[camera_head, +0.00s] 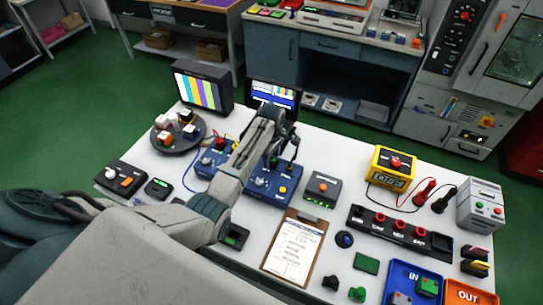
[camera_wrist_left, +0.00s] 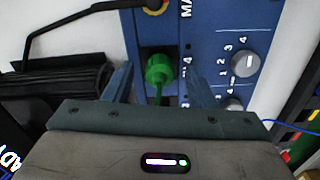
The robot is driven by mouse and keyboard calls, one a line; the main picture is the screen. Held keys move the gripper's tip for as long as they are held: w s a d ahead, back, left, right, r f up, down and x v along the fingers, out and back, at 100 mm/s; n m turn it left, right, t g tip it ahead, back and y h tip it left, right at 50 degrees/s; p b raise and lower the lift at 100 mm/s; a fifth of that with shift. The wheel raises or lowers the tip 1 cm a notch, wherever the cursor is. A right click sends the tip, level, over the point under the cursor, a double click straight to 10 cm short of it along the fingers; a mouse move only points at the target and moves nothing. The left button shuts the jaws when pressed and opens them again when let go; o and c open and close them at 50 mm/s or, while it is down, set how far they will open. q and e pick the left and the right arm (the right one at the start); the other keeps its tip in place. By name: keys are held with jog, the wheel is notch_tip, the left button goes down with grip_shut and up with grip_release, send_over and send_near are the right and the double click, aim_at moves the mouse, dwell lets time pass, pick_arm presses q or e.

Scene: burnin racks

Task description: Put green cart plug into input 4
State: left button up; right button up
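A green plug (camera_wrist_left: 158,68) shows in the left wrist view, between the fingers of my left gripper (camera_wrist_left: 160,78). It is in front of a dark recess in a blue panel (camera_wrist_left: 205,22); I cannot tell whether it is seated there. The fingers are apart, with a visible gap on each side of the plug. A white knob (camera_wrist_left: 245,63) with the numbers 1 to 4 around it is to the right. In the head view my left gripper (camera_head: 273,158) points down over the blue unit (camera_head: 258,197); the plug is hidden there. My right gripper is not in view.
A dark strip with red sockets (camera_head: 395,229) and a yellow box (camera_head: 391,167) stand to the right. A clipboard (camera_head: 294,248) lies in front of the blue unit. Blue and orange trays (camera_head: 465,293) are at the front right. Two monitors (camera_head: 203,88) stand behind.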

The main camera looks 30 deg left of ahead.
pick_arm(q)
jog(key=shift+r, duration=0.15)
notch_tip(320, 180, up, 9)
jog(key=b, duration=0.3)
jog(key=shift+r, duration=0.8)
jog(key=shift+f, duration=0.1)
